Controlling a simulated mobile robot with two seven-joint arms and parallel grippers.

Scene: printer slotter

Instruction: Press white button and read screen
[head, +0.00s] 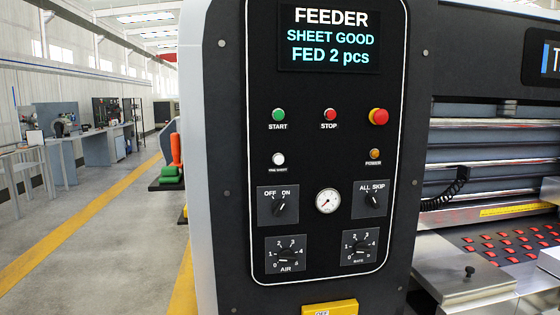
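The white button (278,159) is on the black control panel (325,250), at its left side below the green START button (278,115). A small label beneath the white button is too small to read surely. The screen (328,37) at the top of the panel reads "FEEDER", "SHEET GOOD" and "FED 2 pcs". Neither of my grippers shows in the head view, and nothing covers the button or the screen.
A red STOP button (330,115), a larger red knob (378,117) and an orange POWER button (375,154) share the panel. A gauge (326,201) and rotary switches sit lower. Rollers (485,165) lie to the right. Open floor (110,230) stretches left.

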